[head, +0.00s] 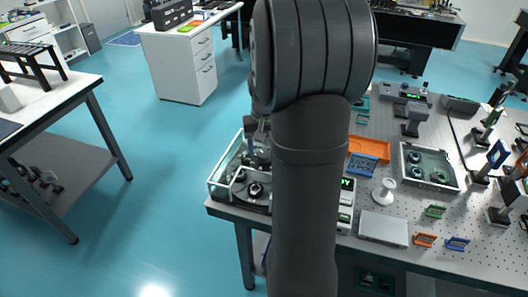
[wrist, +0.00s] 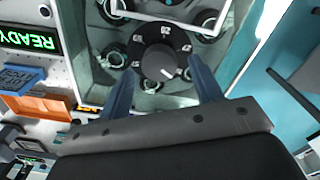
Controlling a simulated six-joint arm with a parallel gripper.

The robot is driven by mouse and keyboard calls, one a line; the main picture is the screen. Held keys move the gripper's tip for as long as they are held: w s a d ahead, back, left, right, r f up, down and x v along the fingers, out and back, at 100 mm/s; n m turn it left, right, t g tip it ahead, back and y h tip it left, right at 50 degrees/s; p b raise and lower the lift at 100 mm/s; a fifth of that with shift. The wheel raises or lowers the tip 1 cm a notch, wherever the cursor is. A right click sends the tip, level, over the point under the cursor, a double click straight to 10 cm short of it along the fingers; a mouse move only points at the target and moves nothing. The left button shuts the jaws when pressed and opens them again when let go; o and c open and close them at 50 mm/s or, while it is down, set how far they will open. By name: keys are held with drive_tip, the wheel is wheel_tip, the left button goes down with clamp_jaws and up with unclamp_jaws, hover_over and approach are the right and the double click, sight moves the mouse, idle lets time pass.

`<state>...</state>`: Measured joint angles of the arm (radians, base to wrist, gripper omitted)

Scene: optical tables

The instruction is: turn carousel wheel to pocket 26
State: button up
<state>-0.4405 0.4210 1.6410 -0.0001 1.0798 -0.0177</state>
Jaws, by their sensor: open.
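The carousel wheel (wrist: 158,55) is a round black dial with white numbers around its rim and a light pointer mark, seen from above in the wrist view. The numbers are too small and turned to read surely. My gripper (wrist: 160,66) is open, with one blue-grey finger on each side of the wheel; I cannot tell whether they touch it. In the head view my gripper (head: 257,128) is partly hidden by my arm, above the clear-walled carousel box (head: 222,183) at the table's left corner.
A green READY display (wrist: 28,38) is left of the box in the wrist view. Several dark round holders (wrist: 112,55) surround the wheel. Blue and orange trays (head: 369,148) and a glass-walled case (head: 428,167) stand on the perforated table to the right. Open floor lies left.

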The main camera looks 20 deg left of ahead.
drive_tip(key=shift+f, duration=1.05)
clamp_jaws()
